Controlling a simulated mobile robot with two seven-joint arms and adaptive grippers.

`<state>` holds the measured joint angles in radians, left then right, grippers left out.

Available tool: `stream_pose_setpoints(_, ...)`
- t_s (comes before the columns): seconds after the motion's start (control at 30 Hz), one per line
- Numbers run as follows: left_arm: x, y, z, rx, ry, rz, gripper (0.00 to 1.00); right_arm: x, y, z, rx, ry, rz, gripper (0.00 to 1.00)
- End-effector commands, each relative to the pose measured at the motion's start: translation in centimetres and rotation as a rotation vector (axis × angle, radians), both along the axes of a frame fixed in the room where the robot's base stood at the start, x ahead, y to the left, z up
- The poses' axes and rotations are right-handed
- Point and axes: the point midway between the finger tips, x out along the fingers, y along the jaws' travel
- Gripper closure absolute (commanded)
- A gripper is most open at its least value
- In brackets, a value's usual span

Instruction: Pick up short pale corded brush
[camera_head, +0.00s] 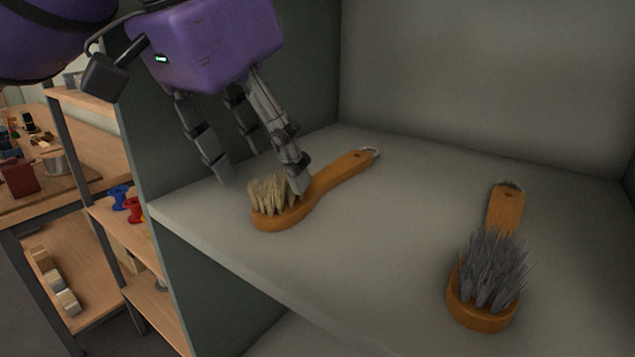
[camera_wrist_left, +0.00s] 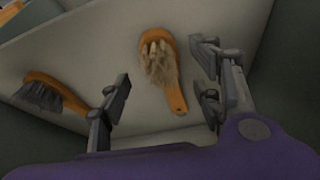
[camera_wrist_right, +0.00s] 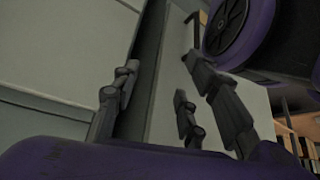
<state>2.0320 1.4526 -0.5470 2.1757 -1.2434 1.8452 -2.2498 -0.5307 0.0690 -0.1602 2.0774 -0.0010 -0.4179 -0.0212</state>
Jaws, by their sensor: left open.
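The pale-bristled brush (camera_head: 272,196) lies on the shelf with its bristles up. It has an orange wooden handle with a cord loop at the far end. My left gripper (camera_head: 262,180) is open above and around it; one finger overlaps the brush in the head view, and contact cannot be told. In the left wrist view the pale brush (camera_wrist_left: 160,58) lies between the spread fingers (camera_wrist_left: 165,90), with nothing held. My right gripper (camera_wrist_right: 155,95) shows only in its own wrist view, fingers apart and empty.
A grey-bristled brush (camera_head: 488,270) with an orange handle lies on the right of the shelf (camera_head: 400,235); it also shows in the left wrist view (camera_wrist_left: 45,95). The shelf has a back wall and a green side panel. A wooden rack (camera_head: 85,150) stands at left.

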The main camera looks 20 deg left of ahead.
Motion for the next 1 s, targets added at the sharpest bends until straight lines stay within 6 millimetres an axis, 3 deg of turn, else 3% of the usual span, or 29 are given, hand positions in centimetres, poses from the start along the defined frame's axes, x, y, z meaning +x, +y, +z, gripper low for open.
stream_pose_setpoints(0.2, 0.9, -0.4, -2.4, 0.000, 0.000, 0.001, 0.41, 1.0, 0.1, 0.3, 0.002, -0.020, 0.000, 0.60)
stream_pose_setpoints(0.47, 1.0, -0.4, -2.6, -0.001, -0.002, 0.001, 0.42, 1.3, 0.0, 0.5, 0.003, -0.026, 0.000, 0.60)
stream_pose_setpoints(0.83, 0.9, -0.4, -2.5, -0.002, 0.000, 0.001, 0.91, 0.8, 0.0, 0.1, 0.001, -0.016, -0.001, 0.60)
stream_pose_setpoints(1.0, 0.9, -0.4, -2.5, -0.002, -0.001, 0.001, 0.91, 0.7, 0.0, 0.1, 0.001, -0.014, -0.001, 0.60)
